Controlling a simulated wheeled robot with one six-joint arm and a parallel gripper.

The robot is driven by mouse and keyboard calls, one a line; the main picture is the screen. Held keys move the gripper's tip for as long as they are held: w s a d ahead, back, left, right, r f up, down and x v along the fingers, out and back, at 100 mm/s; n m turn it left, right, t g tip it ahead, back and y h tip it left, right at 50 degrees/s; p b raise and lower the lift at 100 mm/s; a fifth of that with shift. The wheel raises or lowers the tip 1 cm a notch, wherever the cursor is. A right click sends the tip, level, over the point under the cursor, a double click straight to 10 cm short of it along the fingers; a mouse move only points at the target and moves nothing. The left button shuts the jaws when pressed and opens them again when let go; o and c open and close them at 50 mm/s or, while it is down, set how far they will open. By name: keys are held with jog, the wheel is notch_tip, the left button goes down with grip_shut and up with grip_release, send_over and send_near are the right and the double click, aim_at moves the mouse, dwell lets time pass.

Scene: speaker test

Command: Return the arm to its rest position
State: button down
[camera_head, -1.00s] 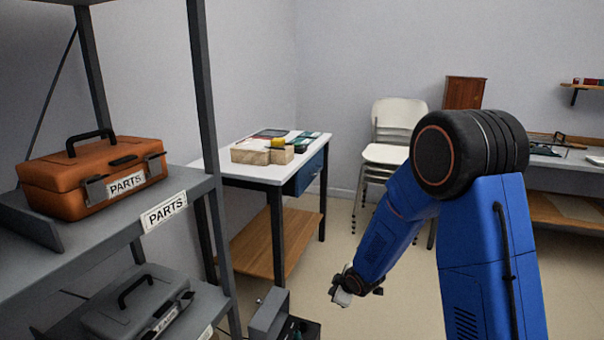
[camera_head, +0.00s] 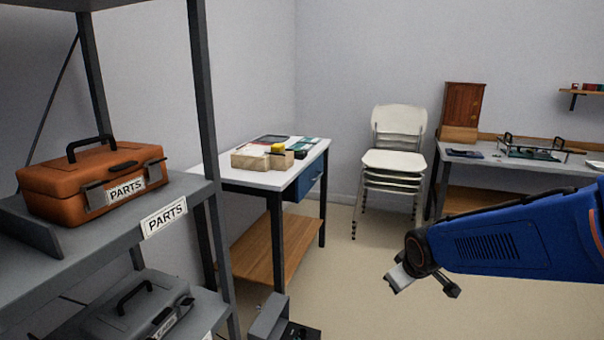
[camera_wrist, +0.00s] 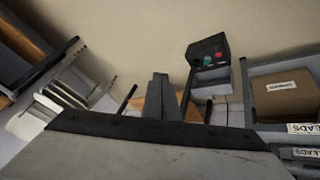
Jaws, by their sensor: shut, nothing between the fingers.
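My blue arm (camera_head: 510,245) reaches in from the right edge of the head view, its forearm nearly level. My gripper (camera_head: 400,279) is at its left end, over the bare floor and in front of the stacked chairs. It is shut and empty, and small in this view. In the wrist view my gripper (camera_wrist: 161,98) shows at the middle, with a broad grey part of my own below it. Nothing is held or touched. The rest of my arm is out of the frame.
A grey shelf (camera_head: 40,290) with an orange PARTS case (camera_head: 85,182) stands left. A white-topped table (camera_head: 225,178), stacked chairs (camera_head: 395,160) and a workbench (camera_head: 460,174) stand behind. A box with red and green buttons (camera_wrist: 208,57) shows in the wrist view. Open floor (camera_head: 345,290) lies between.

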jog(key=s+d+r+m, duration=0.1)
jog(key=s+r+m, duration=0.1)
jog(key=s, duration=0.6)
jog(key=s+d+r+m+g, duration=0.1)
jog(key=s+r+m, duration=0.1)
jog(key=s, duration=0.6)
jog(key=s+d+r+m, duration=0.1)
jog(key=s+r+m, duration=0.1)
jog(key=s, duration=0.6)
jog(key=shift+s+d+r+g, duration=0.25)
jog(key=shift+s+g, duration=0.05)
